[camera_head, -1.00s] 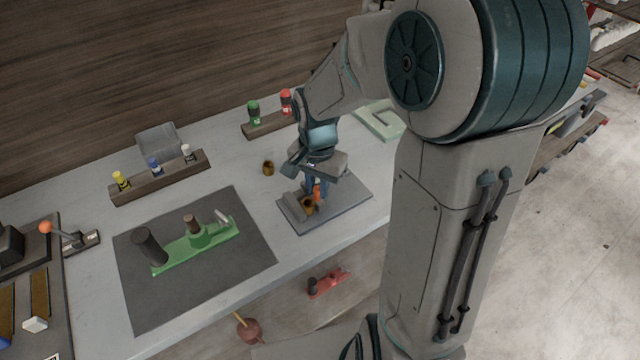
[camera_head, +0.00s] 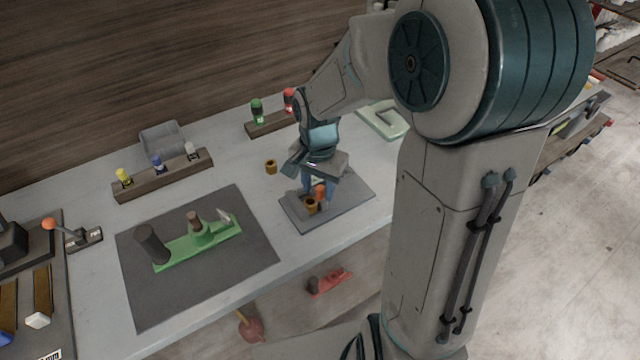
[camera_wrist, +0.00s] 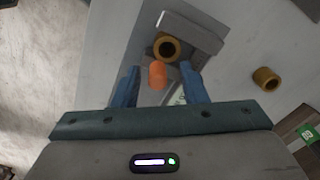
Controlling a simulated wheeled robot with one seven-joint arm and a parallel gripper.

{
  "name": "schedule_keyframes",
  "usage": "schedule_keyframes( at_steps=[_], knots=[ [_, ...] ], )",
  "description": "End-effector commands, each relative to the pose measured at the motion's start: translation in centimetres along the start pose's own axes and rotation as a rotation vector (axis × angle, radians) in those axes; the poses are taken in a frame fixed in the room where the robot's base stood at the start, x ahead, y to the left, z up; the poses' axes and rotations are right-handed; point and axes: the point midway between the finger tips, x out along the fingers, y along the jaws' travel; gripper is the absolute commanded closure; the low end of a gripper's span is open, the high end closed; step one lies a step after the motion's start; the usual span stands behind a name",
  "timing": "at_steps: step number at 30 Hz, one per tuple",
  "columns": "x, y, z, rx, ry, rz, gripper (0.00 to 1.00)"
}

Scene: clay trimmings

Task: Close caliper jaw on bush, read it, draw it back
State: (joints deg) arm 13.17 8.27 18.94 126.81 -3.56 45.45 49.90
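The caliper (camera_head: 353,199) is a grey plate with raised grey jaw blocks and an orange knob (camera_wrist: 157,75) on its sliding part. A brown-gold bush (camera_wrist: 166,47) stands on it between the jaws; it also shows in the head view (camera_head: 311,206). I cannot tell whether the sliding jaw touches the bush. My gripper (camera_wrist: 160,87) points down over the caliper. Its blue fingers stand apart on either side of the knob, with gaps visible, so it is open. In the head view my gripper (camera_head: 318,189) partly hides the caliper.
A second bush (camera_head: 271,167) stands loose on the bench left of the caliper. A green fixture (camera_head: 190,248) lies on a dark mat (camera_head: 150,306). Wooden racks (camera_head: 163,179) hold coloured bottles behind. The bench front edge is close to the caliper.

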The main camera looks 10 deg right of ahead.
Motion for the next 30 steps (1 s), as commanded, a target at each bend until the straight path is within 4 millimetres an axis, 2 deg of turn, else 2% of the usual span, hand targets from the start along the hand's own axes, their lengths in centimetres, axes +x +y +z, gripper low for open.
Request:
schedule_keyframes(
  at_steps=[1, 3, 14, 30],
  knots=[
    [0.0, 0.1, -0.1, 0.001, 0.000, 0.000, 0.46],
    [0.0, 0.1, -0.1, 0.003, 0.001, 0.001, 0.31],
    [-0.4, 0.2, -0.2, 0.005, 0.002, 0.001, 0.31],
    [-5.8, 0.1, -0.2, 0.003, 0.002, 0.001, 0.31]
  ],
)
